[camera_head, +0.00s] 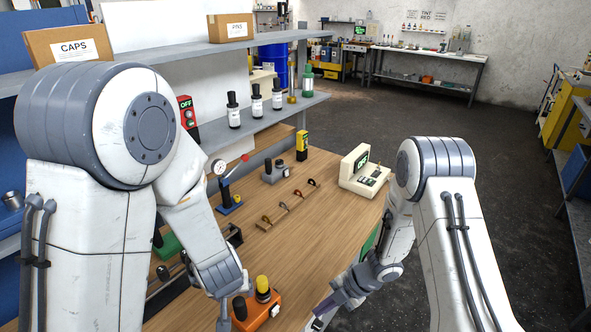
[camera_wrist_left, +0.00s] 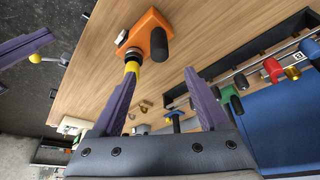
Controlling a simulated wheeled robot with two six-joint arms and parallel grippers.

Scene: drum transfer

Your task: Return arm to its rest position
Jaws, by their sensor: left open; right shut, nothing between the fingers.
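My left arm comes down on the left of the head view, its wrist (camera_head: 222,275) low near the bottom edge. In the left wrist view my left gripper (camera_wrist_left: 160,75) has its two purple fingers spread, with no object held between them. An orange device (camera_head: 268,312) with a yellow knob and a black knob stands on the bench just right of the left wrist; it also shows ahead of the fingers in the left wrist view (camera_wrist_left: 150,28). My right gripper (camera_head: 328,305) is shut and empty near the bench's right edge. Its purple finger also shows in the left wrist view (camera_wrist_left: 25,46).
The wooden bench (camera_head: 335,220) holds a row of small hooks (camera_head: 287,206), a dial gauge (camera_head: 219,167) and a cream-coloured scale-like machine (camera_head: 362,175). A shelf (camera_head: 262,122) with black-topped bottles runs behind. Open floor lies right of the bench.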

